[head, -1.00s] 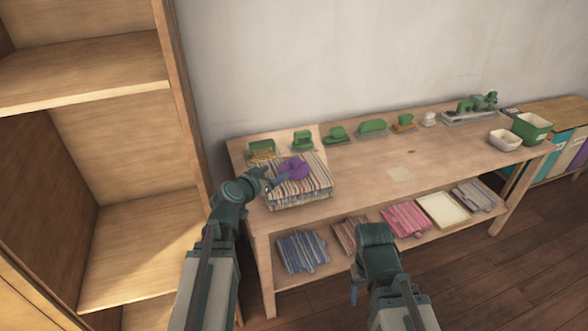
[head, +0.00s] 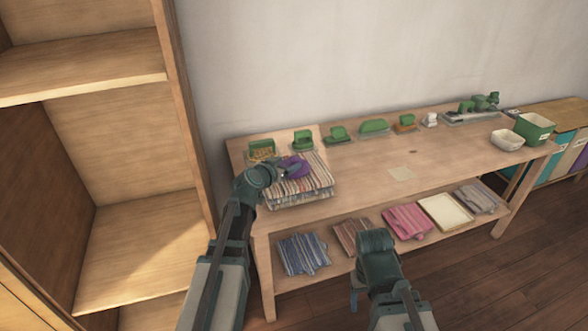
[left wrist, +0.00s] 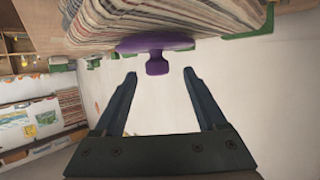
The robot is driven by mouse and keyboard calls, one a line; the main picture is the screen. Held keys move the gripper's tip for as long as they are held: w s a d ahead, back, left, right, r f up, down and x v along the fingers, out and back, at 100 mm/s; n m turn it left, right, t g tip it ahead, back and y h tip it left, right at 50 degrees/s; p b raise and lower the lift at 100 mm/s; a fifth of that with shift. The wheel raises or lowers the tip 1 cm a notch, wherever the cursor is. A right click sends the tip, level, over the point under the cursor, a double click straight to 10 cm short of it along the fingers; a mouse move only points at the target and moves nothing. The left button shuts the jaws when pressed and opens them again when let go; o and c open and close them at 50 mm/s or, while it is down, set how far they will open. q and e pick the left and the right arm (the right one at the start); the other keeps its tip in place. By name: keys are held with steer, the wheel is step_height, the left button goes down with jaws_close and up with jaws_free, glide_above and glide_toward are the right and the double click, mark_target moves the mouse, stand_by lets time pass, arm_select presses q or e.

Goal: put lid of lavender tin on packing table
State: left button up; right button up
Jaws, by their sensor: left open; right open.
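A purple lid (head: 294,167) lies on top of a stack of striped rugs (head: 305,189) at the left end of the wooden table (head: 365,174). In the left wrist view the purple lid (left wrist: 156,45) shows a round knob pointing toward my open jaws, with the striped stack (left wrist: 190,18) behind it. My left gripper (head: 281,173) is open at the lid, its fingers on either side of the knob's line but short of it. The tin's body cannot be made out. My right gripper (head: 358,296) is open and empty, low in front of the table.
Green-handled tools (head: 373,127) line the table's back edge. A white bowl (head: 507,140) and a green bin (head: 533,128) stand at the right.

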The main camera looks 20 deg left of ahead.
mark_target(292, 160)
arm_select(q)
steer(key=b+x, duration=0.1)
steer(key=x, duration=0.4)
steer(key=shift+w+d+r, duration=0.1)
steer(key=shift+d+r, duration=0.05)
steer(key=shift+d, duration=0.05)
steer(key=shift+r, duration=0.1)
jaws_close()
